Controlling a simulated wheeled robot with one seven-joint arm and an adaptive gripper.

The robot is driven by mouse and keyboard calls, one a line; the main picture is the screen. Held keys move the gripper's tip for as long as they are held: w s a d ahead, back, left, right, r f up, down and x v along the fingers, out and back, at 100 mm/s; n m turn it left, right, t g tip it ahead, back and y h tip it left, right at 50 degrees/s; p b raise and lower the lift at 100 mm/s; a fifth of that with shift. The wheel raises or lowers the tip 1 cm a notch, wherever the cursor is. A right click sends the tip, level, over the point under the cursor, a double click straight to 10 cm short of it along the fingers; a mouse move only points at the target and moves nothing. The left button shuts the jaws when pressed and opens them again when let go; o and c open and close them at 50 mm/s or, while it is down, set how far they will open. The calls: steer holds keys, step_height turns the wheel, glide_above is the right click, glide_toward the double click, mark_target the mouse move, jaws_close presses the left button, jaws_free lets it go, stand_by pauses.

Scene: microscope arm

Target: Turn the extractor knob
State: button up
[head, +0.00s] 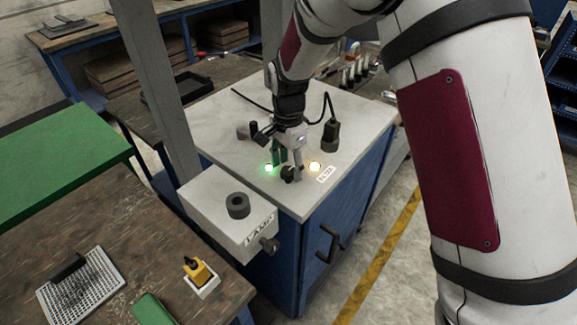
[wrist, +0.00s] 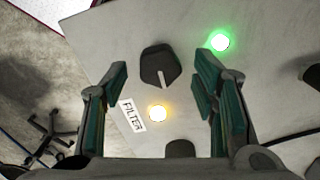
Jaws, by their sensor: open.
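A black knob (wrist: 158,62) with a white pointer line sits on the grey cabinet top (head: 228,120). The line points down in the wrist view. The knob lies between a green light (wrist: 220,41) and an amber light (wrist: 158,113); I see no extractor label on it. In the head view the knob (head: 290,175) is partly hidden by my gripper (head: 288,166). My gripper is open and points down over the knob. In the wrist view its two green-padded fingers (wrist: 163,76) stand to either side of the knob, apart from it.
A FILTER label (wrist: 132,115) lies by the amber light. A dark cylinder with a cable (head: 330,135) stands behind right on the cabinet. The LAMP box (head: 215,215) with its side knob (head: 268,244) is at front left. A black door handle (head: 328,243) juts from the cabinet.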

steer(key=shift+f, duration=0.5)
steer(key=c, duration=1.2)
steer(key=shift+o, duration=0.2)
